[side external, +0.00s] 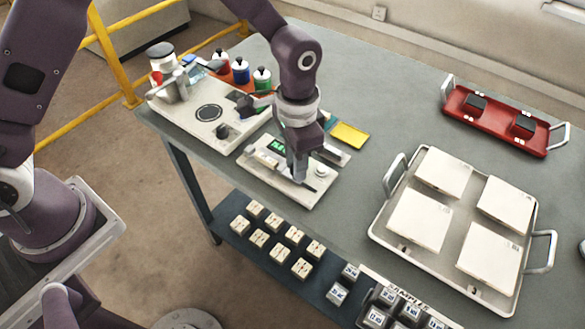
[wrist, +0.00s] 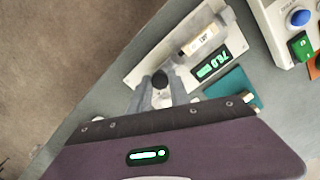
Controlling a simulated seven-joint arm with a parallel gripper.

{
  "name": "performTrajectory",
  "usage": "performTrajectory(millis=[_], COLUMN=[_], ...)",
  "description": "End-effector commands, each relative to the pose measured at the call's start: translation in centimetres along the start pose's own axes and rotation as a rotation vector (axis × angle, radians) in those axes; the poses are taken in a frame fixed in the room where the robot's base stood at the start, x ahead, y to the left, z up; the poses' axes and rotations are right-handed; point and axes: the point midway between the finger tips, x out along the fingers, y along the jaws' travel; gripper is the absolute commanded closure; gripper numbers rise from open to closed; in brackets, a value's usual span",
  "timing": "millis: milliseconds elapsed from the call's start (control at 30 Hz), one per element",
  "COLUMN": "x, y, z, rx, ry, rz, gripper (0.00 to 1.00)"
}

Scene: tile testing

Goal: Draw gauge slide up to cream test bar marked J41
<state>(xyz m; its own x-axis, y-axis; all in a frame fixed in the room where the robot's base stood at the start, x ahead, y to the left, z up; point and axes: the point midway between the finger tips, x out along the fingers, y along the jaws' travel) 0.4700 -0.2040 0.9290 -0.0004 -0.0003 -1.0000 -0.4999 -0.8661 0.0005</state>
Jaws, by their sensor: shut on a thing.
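The gauge base (side external: 315,193) is a pale plate on the grey table, with a green-lit display (side external: 278,147). It also shows in the wrist view (wrist: 150,72) with the lit display (wrist: 212,65). A cream bar (wrist: 203,41) with a small dark mark, too small to read surely, lies on the plate beside the display. My gripper (wrist: 161,90) is shut on the black-topped knob (wrist: 159,79) of the gauge slide, at the plate's near end. The knob is apart from the bar; whether the slide's face touches the bar is unclear. In the side view my gripper (side external: 298,178) hides the slide.
A white device (side external: 195,110) with colored-lid jars stands behind left. A yellow pad (side external: 350,135) lies behind the gauge. A tray of white tiles (side external: 378,228) and a red carrier (side external: 498,124) are at right. Several small cream blocks (side external: 259,238) sit on a lower shelf.

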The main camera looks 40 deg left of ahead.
Motion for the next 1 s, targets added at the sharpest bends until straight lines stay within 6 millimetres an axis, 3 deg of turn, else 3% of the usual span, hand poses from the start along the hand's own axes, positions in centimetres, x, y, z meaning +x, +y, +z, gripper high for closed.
performTrajectory(millis=[633,1000], x=[-0.1,-0.1], y=[-1.8,-1.8], z=[1.0,0.9], rx=[-0.001,0.000], ry=[0.001,0.001], rz=[-0.001,-0.001], gripper=[1.00,1.00])
